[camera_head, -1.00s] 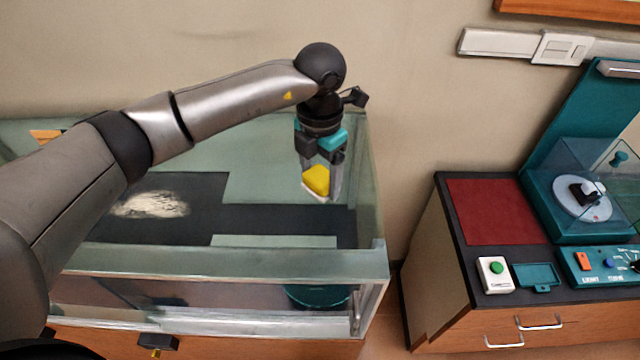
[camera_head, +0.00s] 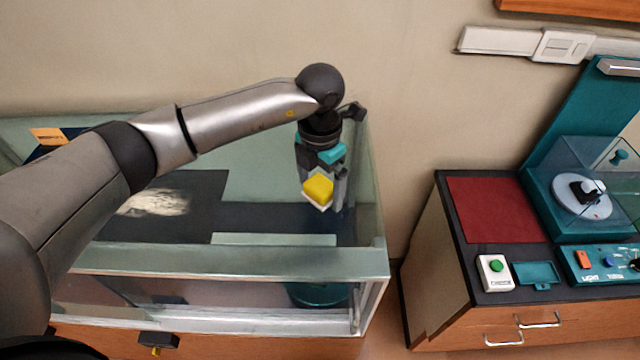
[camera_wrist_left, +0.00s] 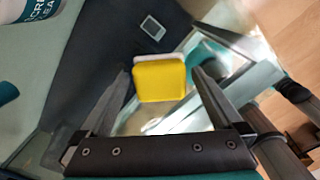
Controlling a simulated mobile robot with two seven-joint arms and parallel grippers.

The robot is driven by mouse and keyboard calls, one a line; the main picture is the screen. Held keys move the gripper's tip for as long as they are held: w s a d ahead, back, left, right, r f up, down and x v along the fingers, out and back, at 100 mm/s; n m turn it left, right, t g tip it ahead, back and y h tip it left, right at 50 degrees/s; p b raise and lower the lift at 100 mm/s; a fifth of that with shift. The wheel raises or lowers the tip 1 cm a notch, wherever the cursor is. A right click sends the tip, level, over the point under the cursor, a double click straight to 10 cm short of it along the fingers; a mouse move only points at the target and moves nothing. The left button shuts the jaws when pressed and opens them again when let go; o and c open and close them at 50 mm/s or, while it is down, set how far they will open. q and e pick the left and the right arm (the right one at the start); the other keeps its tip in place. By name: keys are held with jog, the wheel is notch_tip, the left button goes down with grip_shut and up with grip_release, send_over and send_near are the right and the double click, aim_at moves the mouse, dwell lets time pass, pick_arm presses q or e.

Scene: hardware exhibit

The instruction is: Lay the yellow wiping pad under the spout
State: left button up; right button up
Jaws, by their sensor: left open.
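The yellow wiping pad (camera_head: 318,187), with a white underside, is at the fingertips of my left gripper (camera_head: 321,190), over the glass tank (camera_head: 235,262). In the left wrist view the pad (camera_wrist_left: 160,82) lies between the two fingertips (camera_wrist_left: 160,76), with a narrow gap showing at each side. The left gripper is open and points down. I cannot tell whether the pad rests on a surface below. I cannot make out a spout in either view. My right gripper is not in view.
A teal round object (camera_head: 318,294) shows through the tank's front glass. In the wrist view a white labelled bottle (camera_wrist_left: 28,10) stands at the upper left. The cabinet at right carries a red mat (camera_head: 493,210) and a teal control panel (camera_head: 604,264).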

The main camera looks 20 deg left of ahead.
aim_at(320, 185)
pick_arm(q)
jog(key=shift+r, duration=0.1)
jog(key=shift+w+r, duration=0.1)
jog(key=shift+r, duration=0.2)
notch_tip(320, 185, up, 12)
jog(key=b, duration=0.1)
jog(key=shift+f, duration=0.25)
